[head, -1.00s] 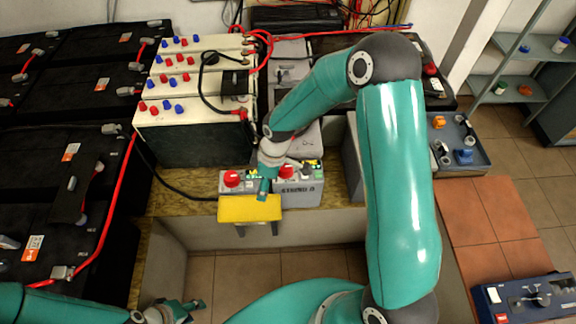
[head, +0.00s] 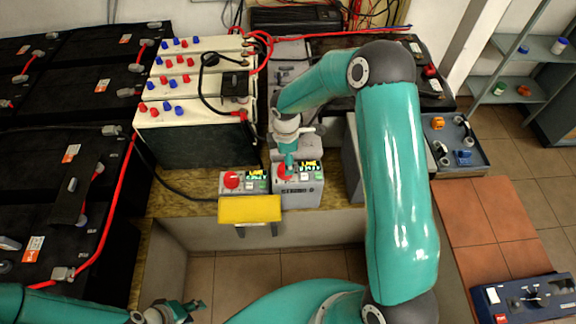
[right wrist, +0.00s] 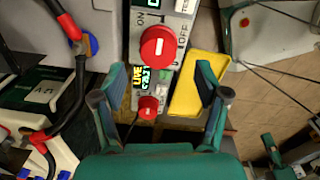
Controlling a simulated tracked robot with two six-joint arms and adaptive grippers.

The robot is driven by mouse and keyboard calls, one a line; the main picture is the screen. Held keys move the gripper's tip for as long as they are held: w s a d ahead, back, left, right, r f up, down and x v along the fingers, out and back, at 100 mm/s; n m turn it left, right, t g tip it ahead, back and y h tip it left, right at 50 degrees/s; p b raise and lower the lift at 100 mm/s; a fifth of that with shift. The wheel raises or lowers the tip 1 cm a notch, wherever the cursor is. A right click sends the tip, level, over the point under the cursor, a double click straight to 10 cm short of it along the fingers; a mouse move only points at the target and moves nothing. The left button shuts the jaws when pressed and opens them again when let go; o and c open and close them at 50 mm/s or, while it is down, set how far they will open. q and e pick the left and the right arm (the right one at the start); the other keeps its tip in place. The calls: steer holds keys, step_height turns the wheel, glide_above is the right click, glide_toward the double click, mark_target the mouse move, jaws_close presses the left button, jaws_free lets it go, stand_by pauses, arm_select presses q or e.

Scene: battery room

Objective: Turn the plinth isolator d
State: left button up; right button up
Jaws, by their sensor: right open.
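Two grey isolator boxes with red knobs stand side by side on the plinth edge: a left isolator box (head: 229,190) and a right isolator box (head: 300,198). The lettering on the right one is too small to read surely. My right gripper (head: 287,165) hangs at the right box's knob (head: 283,173), partly covering it. In the right wrist view this large red knob (right wrist: 158,45), marked ON and OFF, lies between and beyond the open fingers (right wrist: 161,70); contact is not visible. The left box's knob (right wrist: 148,107) shows below it. My left gripper (head: 180,310) is low left, its jaw opening unclear.
A yellow plate (head: 249,209) sits in front of the left box. A white-topped battery (head: 190,130) with red and blue caps stands behind, with cables beside it. Black batteries (head: 60,150) fill the left. A grey tray (head: 480,165) lies at right.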

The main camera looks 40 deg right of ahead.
step_height(320, 180, down, 6)
steer(key=shift+w+r, duration=0.1)
steer(key=shift+r, duration=0.05)
steer(key=shift+c, duration=0.4)
